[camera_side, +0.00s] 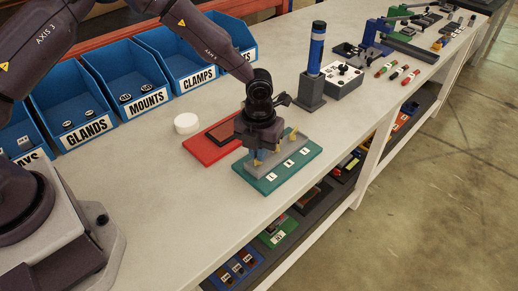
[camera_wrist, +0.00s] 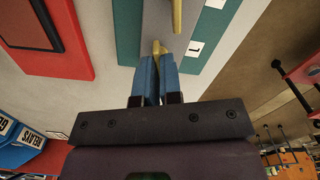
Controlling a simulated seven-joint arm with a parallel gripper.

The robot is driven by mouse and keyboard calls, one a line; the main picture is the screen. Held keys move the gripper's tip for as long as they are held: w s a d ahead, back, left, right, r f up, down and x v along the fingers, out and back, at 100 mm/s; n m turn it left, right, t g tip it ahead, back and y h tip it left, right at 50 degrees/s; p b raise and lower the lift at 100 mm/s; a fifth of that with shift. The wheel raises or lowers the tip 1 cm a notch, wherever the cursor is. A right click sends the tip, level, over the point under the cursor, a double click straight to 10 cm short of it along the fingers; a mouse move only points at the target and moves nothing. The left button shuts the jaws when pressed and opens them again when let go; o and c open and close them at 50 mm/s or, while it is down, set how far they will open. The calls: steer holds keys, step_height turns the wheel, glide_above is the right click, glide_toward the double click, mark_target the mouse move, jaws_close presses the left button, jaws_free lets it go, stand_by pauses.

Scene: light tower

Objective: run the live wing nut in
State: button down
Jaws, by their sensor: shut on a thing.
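A teal base plate (camera_side: 308,160) carries a grey terminal block (camera_side: 284,150) with small white labels along its front; I cannot read the labels surely. My gripper (camera_side: 259,157) points down over the left end of the block. In the wrist view its blue fingers (camera_wrist: 157,72) are shut on a brass wing nut (camera_wrist: 157,47), whose tip shows between and just beyond them. How far that nut sits on its stud is hidden by the fingers. Another brass wing nut (camera_side: 293,134) stands at the right end of the block, and brass also shows in the wrist view (camera_wrist: 177,14).
A red tray (camera_side: 203,152) with a dark panel lies just left of the plate, with a white round piece (camera_side: 186,123) behind it. A blue cylinder in a dark stand (camera_side: 312,88) and a grey box (camera_side: 343,82) stand to the right. Blue bins (camera_side: 75,100) line the back.

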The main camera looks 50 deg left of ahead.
steer(key=shift+d+r+m, duration=0.1)
steer(key=shift+m, duration=0.4)
steer(key=c, duration=1.3)
jaws_free()
step_height(320, 180, up, 13)
steer(key=shift+f, duration=0.1)
